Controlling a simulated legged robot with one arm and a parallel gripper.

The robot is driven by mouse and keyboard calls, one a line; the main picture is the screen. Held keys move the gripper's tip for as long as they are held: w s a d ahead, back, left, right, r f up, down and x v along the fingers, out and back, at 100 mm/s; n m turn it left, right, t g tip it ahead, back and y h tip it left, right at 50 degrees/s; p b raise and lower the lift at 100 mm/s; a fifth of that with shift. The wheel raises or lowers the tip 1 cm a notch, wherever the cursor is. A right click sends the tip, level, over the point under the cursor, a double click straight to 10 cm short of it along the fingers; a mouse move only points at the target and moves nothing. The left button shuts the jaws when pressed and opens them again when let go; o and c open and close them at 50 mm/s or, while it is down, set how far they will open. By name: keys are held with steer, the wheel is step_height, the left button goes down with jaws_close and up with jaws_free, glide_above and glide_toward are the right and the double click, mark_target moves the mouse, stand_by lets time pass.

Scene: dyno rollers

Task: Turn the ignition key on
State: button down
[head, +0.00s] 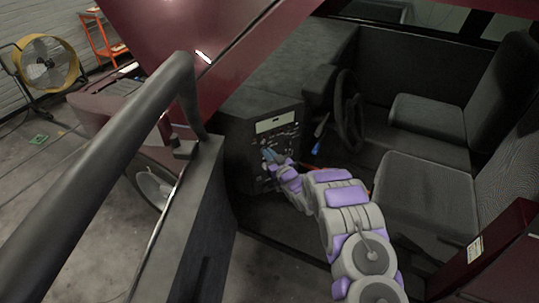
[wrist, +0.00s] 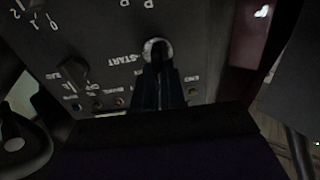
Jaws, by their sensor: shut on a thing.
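The ignition key switch (wrist: 158,48) is a round metal-rimmed switch on the dark panel (wrist: 100,50), beside the upside-down word START in the wrist view. My gripper (wrist: 158,78) reaches up to it with its dark fingers shut on the key, and the fingers hide most of the key. In the head view, my gripper (head: 270,156) is at the front of the control panel (head: 277,126) inside the vehicle cab. The key is too small to make out there, and its turn angle cannot be told.
Other rotary knobs (wrist: 72,72) and small indicator lights sit close by on the panel. A steering wheel (head: 350,112) and a blue-handled lever (head: 321,127) are to the right of the panel. Black seats (head: 425,190) fill the right side. A black rail (head: 110,150) crosses the left foreground.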

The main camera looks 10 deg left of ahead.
steer(key=shift+r+m+p, duration=0.1)
steer(key=shift+m+p, duration=0.2)
steer(key=shift+p, duration=0.2)
steer(key=p, duration=0.1)
steer(key=m+p, duration=0.1)
steer(key=shift+w+d+r+m+p, duration=0.1)
steer(key=shift+d+r+m+p, duration=0.1)
steer(key=shift+m+p, duration=0.1)
steer(key=m+p, duration=0.3)
steer(key=shift+w+d+f, duration=0.1)
steer(key=shift+w+d, duration=0.05)
steer(key=shift+w+d+f+m+p, duration=0.1)
steer(key=shift+m+p, duration=0.35)
steer(key=shift+m, duration=0.4)
steer(key=shift+d+f+m+p, duration=0.1)
steer(key=shift+m+p, duration=0.3)
steer(key=shift+m, duration=0.45)
steer(key=c, duration=1.2)
jaws_free()
steer(key=shift+w+f, duration=0.1)
steer(key=shift+f, duration=0.1)
